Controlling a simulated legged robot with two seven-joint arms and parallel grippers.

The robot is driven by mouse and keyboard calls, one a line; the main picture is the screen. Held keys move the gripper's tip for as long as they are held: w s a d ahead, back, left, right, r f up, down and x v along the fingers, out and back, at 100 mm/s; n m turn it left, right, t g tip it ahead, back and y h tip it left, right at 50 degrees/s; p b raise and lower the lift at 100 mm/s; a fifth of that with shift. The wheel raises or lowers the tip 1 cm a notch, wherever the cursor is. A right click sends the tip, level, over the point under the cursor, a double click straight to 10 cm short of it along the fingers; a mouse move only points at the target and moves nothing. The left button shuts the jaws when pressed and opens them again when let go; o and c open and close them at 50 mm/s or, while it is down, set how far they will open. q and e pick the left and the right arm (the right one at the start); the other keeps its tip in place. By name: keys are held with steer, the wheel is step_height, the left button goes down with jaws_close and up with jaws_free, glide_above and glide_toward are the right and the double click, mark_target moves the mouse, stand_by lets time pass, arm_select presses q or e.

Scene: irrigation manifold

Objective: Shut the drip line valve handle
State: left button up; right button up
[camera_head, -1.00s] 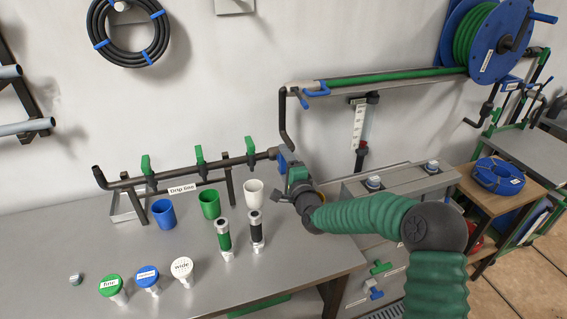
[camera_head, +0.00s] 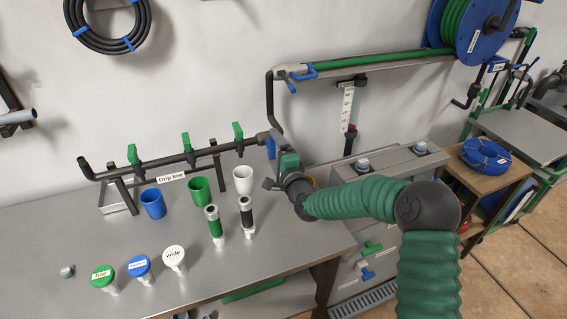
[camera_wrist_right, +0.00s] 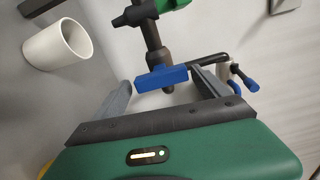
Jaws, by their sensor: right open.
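The drip line pipe (camera_head: 160,161) runs along the back of the bench with a "Drip line" label (camera_head: 171,177) and three upright green valve handles. A blue valve handle (camera_head: 271,147) is at its right end. My right gripper (camera_head: 271,163) is at this end, partly hiding it. In the right wrist view, the blue handle (camera_wrist_right: 161,79) lies crosswise on the dark pipe, between the fingertips of the open right gripper (camera_wrist_right: 160,84). Gaps show on both sides, and I cannot tell its exact depth. My left gripper is out of view.
Blue (camera_head: 153,204), green (camera_head: 199,191) and white (camera_head: 243,179) cups stand in front of the pipe, with two cylindrical fittings and labelled heads nearer. The white cup also shows in the wrist view (camera_wrist_right: 57,46). A grey cabinet (camera_head: 385,168) stands right of the bench.

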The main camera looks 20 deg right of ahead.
steer(key=s, duration=1.5)
steer(key=shift+s+d, duration=0.35)
steer(key=shift+d, duration=0.05)
steer(key=s+a+f+n+g+p, duration=0.4)
steer(key=s+f+n+g, duration=0.15)
steer(key=n, duration=0.25)
steer(key=s+f+n+g+p, duration=0.1)
steer(key=s+n+g+p, duration=0.3)
steer(key=s+n+g, duration=0.6)
steer(key=s, duration=0.8)
steer(key=shift+s+d+h, duration=0.15)
steer(key=shift+s+h, duration=0.15)
steer(key=shift+s, duration=0.05)
steer(key=shift+s+a, duration=0.1)
steer(key=shift+a, duration=0.1)
